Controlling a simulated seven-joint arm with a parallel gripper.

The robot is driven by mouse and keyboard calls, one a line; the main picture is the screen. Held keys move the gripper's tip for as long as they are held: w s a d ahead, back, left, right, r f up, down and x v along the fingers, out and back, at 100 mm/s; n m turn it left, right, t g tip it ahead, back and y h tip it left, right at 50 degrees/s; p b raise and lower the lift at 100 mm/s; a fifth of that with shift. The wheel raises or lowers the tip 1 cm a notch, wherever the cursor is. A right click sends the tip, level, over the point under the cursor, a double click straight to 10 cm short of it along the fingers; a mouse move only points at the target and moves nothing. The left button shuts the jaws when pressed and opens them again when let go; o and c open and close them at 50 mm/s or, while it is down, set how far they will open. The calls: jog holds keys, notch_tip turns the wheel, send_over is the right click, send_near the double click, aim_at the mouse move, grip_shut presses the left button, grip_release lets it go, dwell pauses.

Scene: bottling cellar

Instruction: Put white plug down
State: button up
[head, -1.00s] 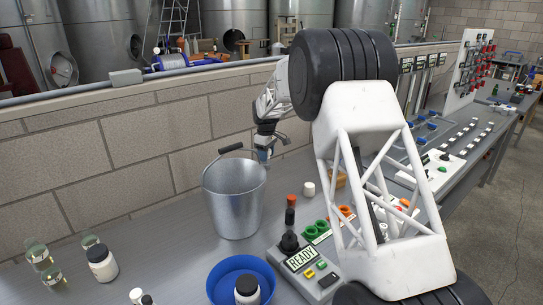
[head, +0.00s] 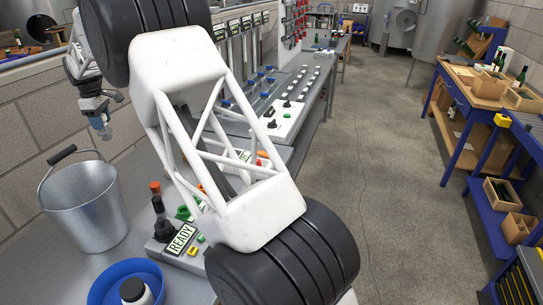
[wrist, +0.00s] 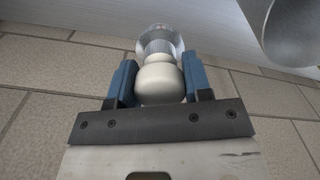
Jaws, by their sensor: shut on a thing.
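My gripper (wrist: 160,80) is shut on a cream-white rounded piece, which I take as the white plug (wrist: 160,84), between its two blue fingers. A clear, ribbed, dome-shaped part (wrist: 161,42) shows just beyond it; I cannot tell whether the two are one piece. In the head view my gripper (head: 101,124) hangs at the upper left, above the bench and close to the block wall, behind and slightly right of the metal bucket (head: 88,210). There the held thing is small and its white part cannot be made out.
The bucket's handle stands up. A READY sign (head: 180,239) and controls stand right of the bucket. My arm hides much of the bench. A blue workbench (head: 480,98) stands across the open floor.

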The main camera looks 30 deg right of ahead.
jog(key=s+d+m, duration=0.1)
jog(key=s+d, duration=0.2)
jog(key=d, duration=2.8)
jog(key=s+d+m, duration=0.1)
jog(key=s+d, duration=0.1)
jog(key=d, duration=2.9)
notch_tip(320, 180, down, 11)
jog(key=shift+s+f, duration=0.15)
jog(key=shift+s, duration=0.15)
jog(key=shift+d, duration=0.1)
notch_tip(320, 180, down, 6)
jog(key=shift+f, duration=0.15)
jog(key=shift+f, duration=1.85)
